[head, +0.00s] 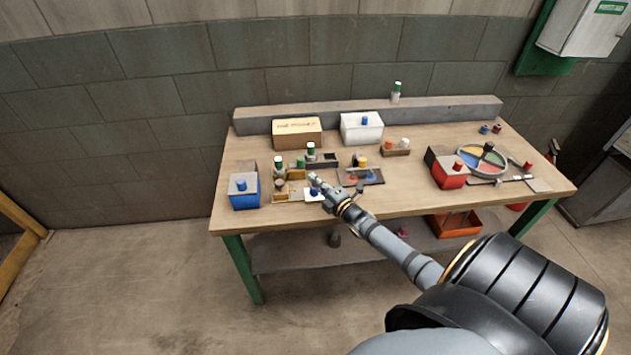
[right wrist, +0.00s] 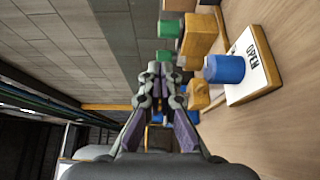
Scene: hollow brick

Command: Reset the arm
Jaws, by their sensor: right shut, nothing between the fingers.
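My right arm reaches in from the lower right of the head view. Its gripper (head: 316,182) is over the front of the workbench, beside a small blue cylinder (head: 314,192) on a white card. In the right wrist view the gripper (right wrist: 161,70) has its fingertips together with nothing between them. A green-topped piece (right wrist: 168,29) and wooden blocks (right wrist: 200,35) are beyond the fingertips. My left gripper is not in view.
The workbench (head: 420,195) holds a blue box (head: 244,195) at the left, a cardboard box (head: 297,133) and white box (head: 362,130) at the back. A red box (head: 449,178) and round divided tray (head: 482,157) are at the right. The bench front centre-right is clear.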

